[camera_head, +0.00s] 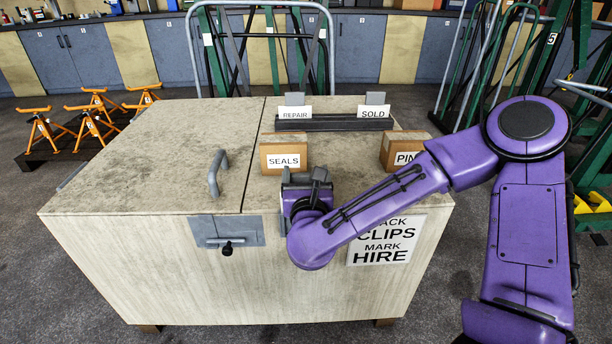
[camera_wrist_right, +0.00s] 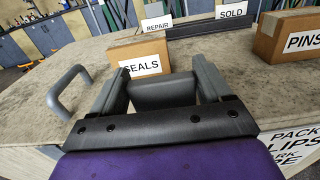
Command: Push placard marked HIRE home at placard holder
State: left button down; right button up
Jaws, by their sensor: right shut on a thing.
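The placard holder (camera_head: 345,123) is a long dark rail at the back of the bench top. The REPAIR placard (camera_head: 295,112) stands at its left and the SOLD placard (camera_head: 373,112) at its right, each with a grey tab on top. The rail between them is bare. My right gripper (camera_head: 306,176) is over the bench's front edge, in front of the SEALS box and well short of the holder. It is shut on a grey piece (camera_wrist_right: 163,90). No lettering shows on this piece, so I cannot tell whether it is the HIRE placard. My left gripper is not in view.
The SEALS box (camera_head: 284,158) and PINS box (camera_head: 400,150) stand on the bench, with free room between them. A grey handle (camera_head: 217,173) rises from the bench top (camera_head: 150,150) at left. A sign (camera_head: 385,243) on the front ends in "CLIPS MARK HIRE".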

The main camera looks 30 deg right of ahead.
jog(key=shift+f+b, duration=2.9)
jog(key=shift+f, duration=0.1)
jog(key=o, duration=1.3)
jog(key=shift+c, duration=0.2)
jog(key=p+v, duration=1)
jog(key=shift+s+a, duration=0.25)
